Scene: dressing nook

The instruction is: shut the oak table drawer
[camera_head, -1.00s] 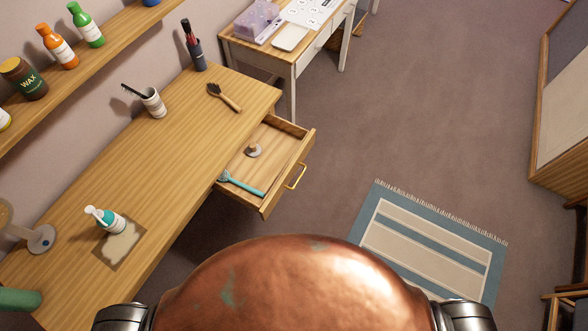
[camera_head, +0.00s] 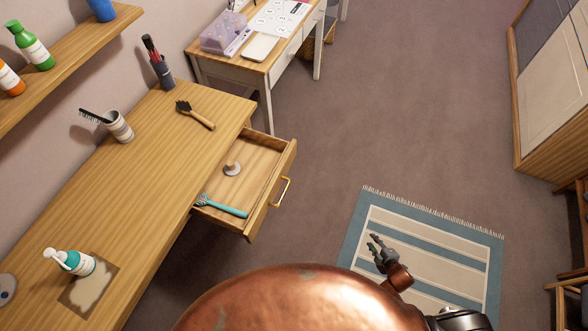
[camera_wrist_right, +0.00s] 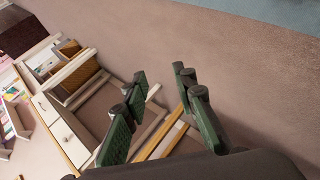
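The oak table (camera_head: 150,160) stands at the left in the head view. Its drawer (camera_head: 262,205) is pulled out on the right side, with a yellow handle (camera_head: 281,192) on its front. A teal brush (camera_head: 222,207) and a small round-based knob (camera_head: 232,168) lie inside. My right gripper (camera_head: 374,245) is over the striped rug, to the right of and apart from the drawer. In the right wrist view its two green-padded fingers (camera_wrist_right: 160,110) are spread, with nothing between them. My left gripper is not in view.
A comb cup (camera_head: 118,126), a dark brush (camera_head: 195,114) and a pump bottle (camera_head: 72,262) stand or lie on the tabletop. A white side table (camera_head: 262,68) is behind. The striped rug (camera_head: 450,232) lies on open floor right of the drawer.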

